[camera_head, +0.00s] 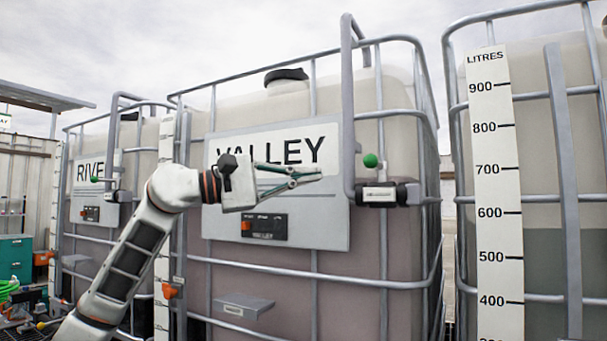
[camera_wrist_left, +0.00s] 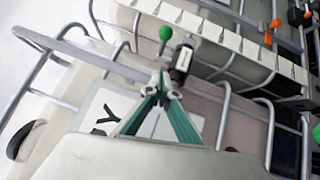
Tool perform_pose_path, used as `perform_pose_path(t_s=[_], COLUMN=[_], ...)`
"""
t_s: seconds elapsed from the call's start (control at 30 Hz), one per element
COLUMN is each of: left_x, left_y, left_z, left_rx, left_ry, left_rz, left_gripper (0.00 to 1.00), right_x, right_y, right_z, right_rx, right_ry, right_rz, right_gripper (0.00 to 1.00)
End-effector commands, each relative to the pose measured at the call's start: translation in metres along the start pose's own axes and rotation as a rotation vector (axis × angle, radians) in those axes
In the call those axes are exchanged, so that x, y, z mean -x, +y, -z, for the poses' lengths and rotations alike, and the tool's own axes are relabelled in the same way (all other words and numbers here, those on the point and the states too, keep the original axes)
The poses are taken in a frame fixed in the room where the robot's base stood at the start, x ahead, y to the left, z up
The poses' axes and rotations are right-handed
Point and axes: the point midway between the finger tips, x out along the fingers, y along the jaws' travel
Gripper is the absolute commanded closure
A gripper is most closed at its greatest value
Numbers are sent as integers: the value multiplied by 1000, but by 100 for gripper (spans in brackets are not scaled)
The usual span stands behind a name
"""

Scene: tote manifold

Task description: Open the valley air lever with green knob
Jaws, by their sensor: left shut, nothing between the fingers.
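The valley tank (camera_head: 300,240) is a caged tote with a white VALLEY sign (camera_head: 325,215). Its air lever with a green knob (camera_head: 370,161) sits on a dark and silver valve (camera_head: 383,194) at the tank's upper right, beside a grey pipe. My left gripper (camera_head: 320,174) is shut and empty, in front of the sign, to the left of the green knob and apart from it. In the left wrist view the green knob (camera_wrist_left: 166,33) stands above the closed fingertips (camera_wrist_left: 162,92), next to the valve (camera_wrist_left: 182,62). My right gripper is not in view.
A river tank (camera_head: 85,215) with its own green knob (camera_head: 94,179) stands at the left. A third tank with a litre scale (camera_head: 493,200) stands at the right. The grey vertical pipe (camera_head: 347,110) and cage bars are close to the valley valve.

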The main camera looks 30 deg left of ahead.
Motion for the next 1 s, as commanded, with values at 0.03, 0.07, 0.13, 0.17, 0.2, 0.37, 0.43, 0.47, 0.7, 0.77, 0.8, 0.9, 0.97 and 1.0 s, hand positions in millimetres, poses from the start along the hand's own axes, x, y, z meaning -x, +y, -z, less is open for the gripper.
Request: perform_pose_path(t_s=[0.03,0.07,0.13,0.17,0.2,0.37,0.43,0.47,0.7,0.77,0.8,0.9,0.97,1.0], left_x=[-12,-18,-32,-38,-46,-70,-77,-79,-89,-89,-89,-89,-89,-89], left_y=[2,2,3,3,3,2,1,1,0,0,0,-1,-1,0], left_z=[-3,-3,-3,-3,-2,-10,-17,-19,-28,-29,-29,-29,-29,-29], left_rx=[2,2,2,2,3,0,1,1,2,2,2,2,2,2], left_ry=[-5,-5,-5,-5,-5,-5,-5,-4,-1,-1,-1,-1,-1,-1], left_rz=[-1,0,-1,0,-1,0,-1,-1,0,0,1,1,1,1], left_gripper=[100,100,100,100,100,100,100,100,100,100,100,100,100,100], right_x=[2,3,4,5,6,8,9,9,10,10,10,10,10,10], right_y=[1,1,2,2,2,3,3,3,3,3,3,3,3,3], right_z=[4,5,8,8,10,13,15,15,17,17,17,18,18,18], right_rx=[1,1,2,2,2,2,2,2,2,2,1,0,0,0], right_ry=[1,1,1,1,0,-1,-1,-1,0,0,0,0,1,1], right_rz=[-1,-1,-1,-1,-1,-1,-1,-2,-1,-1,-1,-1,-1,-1], right_gripper=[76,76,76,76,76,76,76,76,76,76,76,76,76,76])
